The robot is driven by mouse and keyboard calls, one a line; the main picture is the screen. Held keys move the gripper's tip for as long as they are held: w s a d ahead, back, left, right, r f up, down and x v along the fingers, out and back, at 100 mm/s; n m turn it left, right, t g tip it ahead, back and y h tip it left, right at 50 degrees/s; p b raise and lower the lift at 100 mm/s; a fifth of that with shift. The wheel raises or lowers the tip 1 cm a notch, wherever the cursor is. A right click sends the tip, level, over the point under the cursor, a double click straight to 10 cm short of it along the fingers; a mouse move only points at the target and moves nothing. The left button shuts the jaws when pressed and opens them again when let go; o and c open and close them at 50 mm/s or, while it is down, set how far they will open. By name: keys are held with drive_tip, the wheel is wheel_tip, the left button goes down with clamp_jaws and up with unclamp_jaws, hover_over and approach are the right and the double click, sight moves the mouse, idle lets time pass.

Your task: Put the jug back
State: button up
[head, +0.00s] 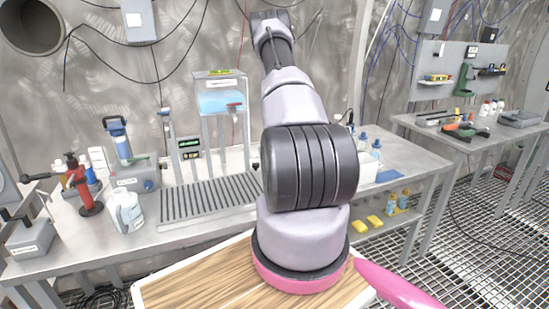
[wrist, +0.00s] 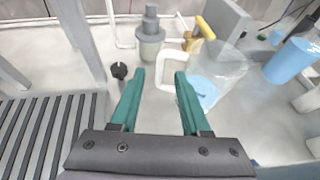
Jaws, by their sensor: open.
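A clear jug (wrist: 222,70) with a white loop handle (wrist: 160,67) and some blue liquid at its bottom stands upright on the steel bench in the wrist view. My gripper (wrist: 159,77) is open, with its two teal fingers apart. The left bar of the handle appears between the fingertips; I cannot tell how deep it lies between them, and the fingers are not closed on it. The jug's body is right of and beyond the right finger. In the head view my arm hides the gripper and the clear jug.
A slatted drain grate (head: 208,197) lies on the bench (head: 200,235), below a stand with a blue-filled tank (head: 220,102). A white bottle-like container (head: 126,211) stands at left. A grey-capped fitting (wrist: 151,38) and a blue cylinder (wrist: 291,60) are near the jug.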

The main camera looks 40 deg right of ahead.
drive_tip(key=v, duration=0.3)
drive_tip(key=shift+s, duration=0.1)
idle(0.5)
